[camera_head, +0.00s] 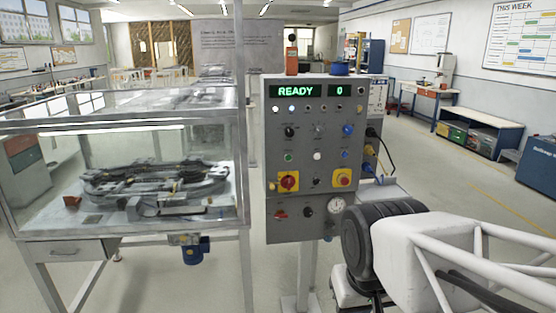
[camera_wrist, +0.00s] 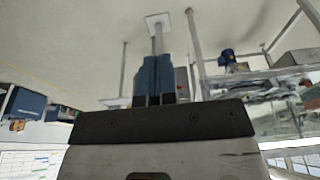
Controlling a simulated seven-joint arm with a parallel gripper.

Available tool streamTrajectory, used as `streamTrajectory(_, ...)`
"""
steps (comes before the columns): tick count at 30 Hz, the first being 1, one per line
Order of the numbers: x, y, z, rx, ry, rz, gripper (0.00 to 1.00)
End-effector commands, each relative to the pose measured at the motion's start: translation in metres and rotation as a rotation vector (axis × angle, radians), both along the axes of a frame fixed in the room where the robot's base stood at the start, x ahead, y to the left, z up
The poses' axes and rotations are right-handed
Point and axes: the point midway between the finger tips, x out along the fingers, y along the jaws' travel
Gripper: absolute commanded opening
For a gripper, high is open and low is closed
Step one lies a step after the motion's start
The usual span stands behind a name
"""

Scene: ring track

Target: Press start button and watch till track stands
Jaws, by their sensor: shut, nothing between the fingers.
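The grey control panel (camera_head: 312,118) stands on a post in the middle of the head view. Its green display (camera_head: 297,91) reads READY, and a smaller display (camera_head: 341,90) reads 0. A green button (camera_head: 288,156) sits at the left of the panel; its label is too small to read, so I cannot tell which button is start. The ring track (camera_head: 155,182) lies inside a clear case left of the panel. My gripper (camera_wrist: 154,62) is shut and empty in the wrist view, which is upside down. The head view does not show its fingers.
Two red knobs on yellow plates (camera_head: 289,181) (camera_head: 342,178) and several other buttons, lamps and knobs crowd the panel. The clear case (camera_head: 232,150) stands close on its left. A pressure gauge (camera_head: 335,205) sits low right. Open floor lies to the right.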

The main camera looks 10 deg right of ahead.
Motion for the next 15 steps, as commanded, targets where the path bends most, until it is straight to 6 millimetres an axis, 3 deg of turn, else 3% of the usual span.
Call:
streamTrajectory(8, 0.025, 0.005, 0.008, 0.04, -0.012, -0.019, 0.0)
streamTrajectory(15, 0.076, 0.014, 0.022, 0.12, -0.041, -0.06, 0.0)
